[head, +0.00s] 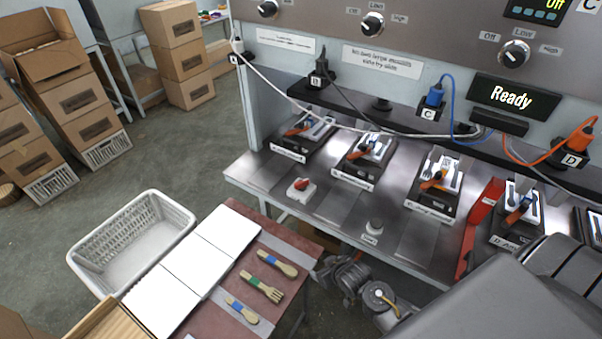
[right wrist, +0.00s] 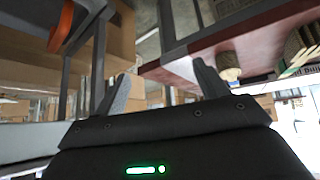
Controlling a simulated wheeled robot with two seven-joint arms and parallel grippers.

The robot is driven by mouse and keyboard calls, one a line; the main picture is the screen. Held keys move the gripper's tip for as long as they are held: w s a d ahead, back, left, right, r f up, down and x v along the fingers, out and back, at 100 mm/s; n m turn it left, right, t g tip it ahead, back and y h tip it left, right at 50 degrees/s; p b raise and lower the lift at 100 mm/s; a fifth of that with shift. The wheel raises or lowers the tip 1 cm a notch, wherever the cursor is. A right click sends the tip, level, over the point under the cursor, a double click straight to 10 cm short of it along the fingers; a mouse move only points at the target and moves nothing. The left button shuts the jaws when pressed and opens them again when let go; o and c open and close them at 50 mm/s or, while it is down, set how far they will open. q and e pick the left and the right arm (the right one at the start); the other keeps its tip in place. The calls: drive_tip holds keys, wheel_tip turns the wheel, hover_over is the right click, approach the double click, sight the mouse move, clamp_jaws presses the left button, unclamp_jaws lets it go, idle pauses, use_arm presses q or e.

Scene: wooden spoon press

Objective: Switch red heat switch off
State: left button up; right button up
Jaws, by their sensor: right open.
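A small switch with a red knob (head: 301,184) on a white base sits on the metal bench at its front left. Its exact setting is too small to read. My right gripper (right wrist: 163,90) is open in the right wrist view, with nothing between its fingers. My grey right arm fills the bottom right corner of the head view, well to the right of the red switch and apart from it. The switch cannot be made out in the right wrist view. My left gripper is in neither view.
Several small press stations (head: 355,168) line the bench, with cables above them. A display reads "Ready" (head: 511,96). A red table (head: 285,238) with wooden cutlery and a white basket (head: 132,240) stand at front left.

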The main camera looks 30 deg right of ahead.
drive_tip(key=w+d+r+t+p, duration=0.1)
drive_tip(key=w+r+t, duration=0.1)
drive_tip(key=w+r, duration=0.35)
drive_tip(key=w+d+r+t+p, duration=0.1)
drive_tip(key=w+r, duration=0.1)
drive_tip(key=r, duration=0.7)
drive_tip(key=t, duration=0.3)
approach(303, 182)
drive_tip(key=shift+s+a+m, duration=0.1)
drive_tip(key=shift+m, duration=0.3)
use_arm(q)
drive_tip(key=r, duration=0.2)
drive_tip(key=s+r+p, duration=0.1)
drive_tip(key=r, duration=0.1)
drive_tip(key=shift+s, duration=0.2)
use_arm(e)
drive_tip(key=x, duration=1.1)
drive_tip(key=shift+s, duration=0.1)
